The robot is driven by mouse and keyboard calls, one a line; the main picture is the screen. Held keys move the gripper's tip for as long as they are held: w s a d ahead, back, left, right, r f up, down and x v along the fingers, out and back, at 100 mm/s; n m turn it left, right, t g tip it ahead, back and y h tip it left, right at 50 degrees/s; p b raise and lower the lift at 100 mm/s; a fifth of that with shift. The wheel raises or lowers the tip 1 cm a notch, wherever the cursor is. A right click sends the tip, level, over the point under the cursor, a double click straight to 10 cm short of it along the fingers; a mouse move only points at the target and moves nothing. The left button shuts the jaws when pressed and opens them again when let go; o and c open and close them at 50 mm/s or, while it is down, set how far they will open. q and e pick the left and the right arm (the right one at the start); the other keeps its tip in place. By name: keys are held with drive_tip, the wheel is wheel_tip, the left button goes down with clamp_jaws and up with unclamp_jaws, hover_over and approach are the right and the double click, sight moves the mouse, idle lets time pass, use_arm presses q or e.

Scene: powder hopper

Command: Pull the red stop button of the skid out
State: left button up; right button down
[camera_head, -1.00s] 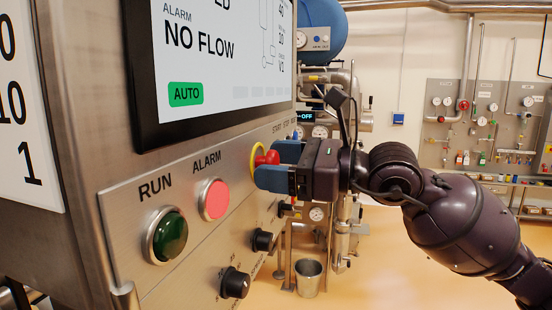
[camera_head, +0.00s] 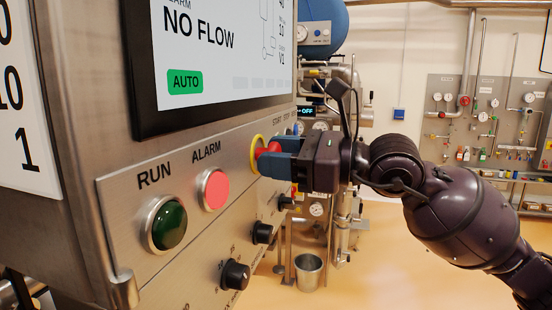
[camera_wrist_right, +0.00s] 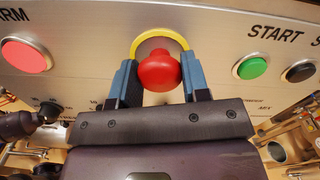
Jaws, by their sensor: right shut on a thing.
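The red stop button (camera_head: 268,149) is a mushroom head with a yellow ring behind it, on the sloped steel panel (camera_head: 215,243) of the skid. In the right wrist view the red button (camera_wrist_right: 159,71) sits between the two blue fingers of my right gripper (camera_wrist_right: 158,80). In the head view my right gripper (camera_head: 278,157) comes from the right and is shut on the button, hiding part of it. My left gripper is not in view.
A green RUN lamp (camera_head: 167,228), a pink ALARM lamp (camera_head: 213,189) and black knobs (camera_head: 235,275) are on the same panel. A screen (camera_head: 222,55) reading NO FLOW is above. In the wrist view a green START button (camera_wrist_right: 252,68) is right of the fingers.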

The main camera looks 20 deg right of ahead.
drive_tip(key=shift+s+d+b, duration=0.35)
drive_tip(key=shift+d, duration=0.15)
drive_tip(key=c, duration=0.9)
unclamp_jaws()
drive_tip(key=o, duration=0.3)
drive_tip(key=shift+s+d, duration=0.1)
drive_tip(key=shift+d, duration=0.05)
